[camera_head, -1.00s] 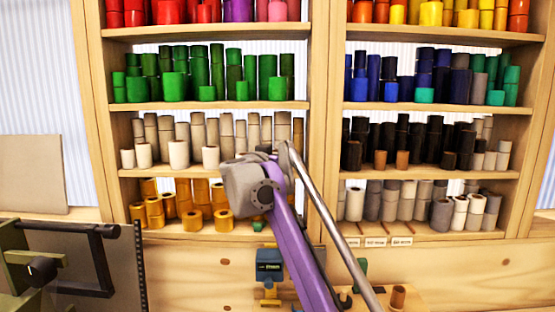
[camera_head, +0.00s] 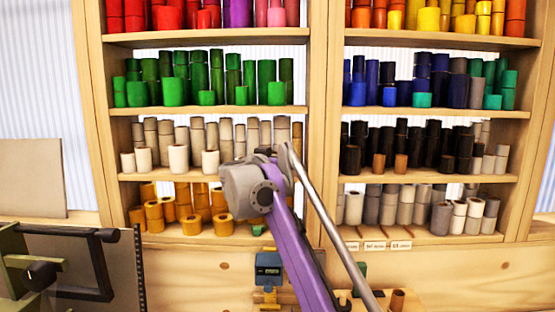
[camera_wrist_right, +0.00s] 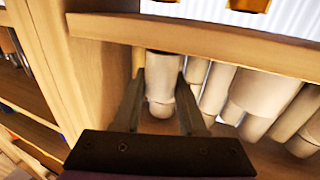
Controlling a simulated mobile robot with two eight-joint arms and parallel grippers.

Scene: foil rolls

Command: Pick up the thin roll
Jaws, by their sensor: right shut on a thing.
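In the right wrist view, a pale cream-grey roll (camera_wrist_right: 162,90) stands between the two dark fingers of my right gripper (camera_wrist_right: 161,78), which is shut on it. It seems to have a wider part and a narrower part; I cannot tell whether these are stacked rolls. A wooden upright is close beside it, with other pale rolls (camera_wrist_right: 258,92) on the other side. In the head view, the beige rolls (camera_head: 198,135) stand on the left bay's third shelf. My purple right arm reaches toward that shelf's right end and hides the gripper and the held roll. My left gripper is out of view.
A wooden shelf edge (camera_wrist_right: 190,38) and upright (camera_wrist_right: 88,80) closely bound the gripper. The shelves also hold green (camera_head: 172,92), gold (camera_head: 192,224), black (camera_head: 355,155) and grey rolls (camera_head: 440,217). A dark-handled machine (camera_head: 40,272) stands at lower left.

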